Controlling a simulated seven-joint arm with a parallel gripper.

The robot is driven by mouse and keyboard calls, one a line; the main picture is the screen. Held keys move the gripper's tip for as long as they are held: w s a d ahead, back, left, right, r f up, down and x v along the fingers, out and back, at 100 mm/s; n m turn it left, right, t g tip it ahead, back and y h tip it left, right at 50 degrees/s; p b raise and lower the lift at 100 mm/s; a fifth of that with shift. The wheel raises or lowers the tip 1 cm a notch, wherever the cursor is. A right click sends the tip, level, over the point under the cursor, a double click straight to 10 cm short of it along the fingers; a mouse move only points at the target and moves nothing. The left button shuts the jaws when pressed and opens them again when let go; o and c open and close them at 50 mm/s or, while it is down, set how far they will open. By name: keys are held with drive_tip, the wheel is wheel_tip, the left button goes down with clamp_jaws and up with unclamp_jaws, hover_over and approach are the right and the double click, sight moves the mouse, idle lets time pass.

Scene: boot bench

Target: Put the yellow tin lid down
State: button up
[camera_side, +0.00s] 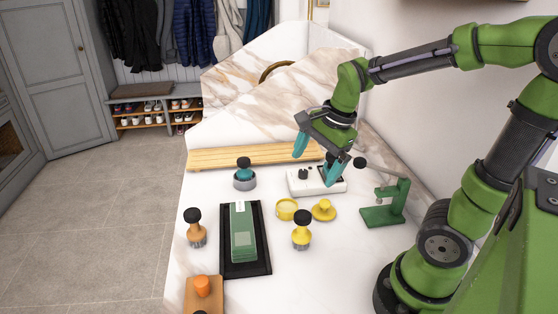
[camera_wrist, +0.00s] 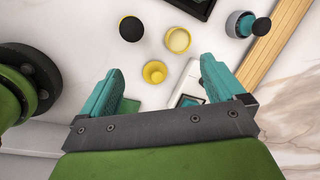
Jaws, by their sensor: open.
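The yellow tin lid (camera_side: 323,210), a disc with a raised knob, rests on the white bench top, just right of the open yellow tin (camera_side: 286,209). In the wrist view the lid (camera_wrist: 155,72) shows between the fingers, and the tin (camera_wrist: 178,40) lies beyond it, uncovered. A narrow gap seems to separate lid and tin. My gripper (camera_side: 316,161) is open and empty, its teal fingers wide apart. It hangs above the bench, higher than the lid and behind it in the side view. Nothing touches the lid except the bench.
A white box (camera_side: 300,187) sits below my gripper. A green stand (camera_side: 385,212) is at the right. A yellow-and-black knobbed brush (camera_side: 302,236) stands in front of the tin. A black tray (camera_side: 258,268) holds green pieces. A wooden slatted board (camera_side: 225,158) lies at the back.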

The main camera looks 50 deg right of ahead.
drive_tip(key=s+a+r+n+t, duration=0.2)
drive_tip(key=a+n, duration=0.2)
drive_tip(key=n, duration=0.4)
drive_tip(key=s+a+r+n+t+y, duration=0.1)
drive_tip(key=s+a+r+n+t, duration=0.1)
drive_tip(key=n, duration=0.6)
drive_tip(key=a+r, duration=0.1)
drive_tip(key=a, duration=0.1)
drive_tip(key=shift+s+a+r, duration=0.25)
drive_tip(key=shift+s+a, duration=0.05)
drive_tip(key=shift+s, duration=0.1)
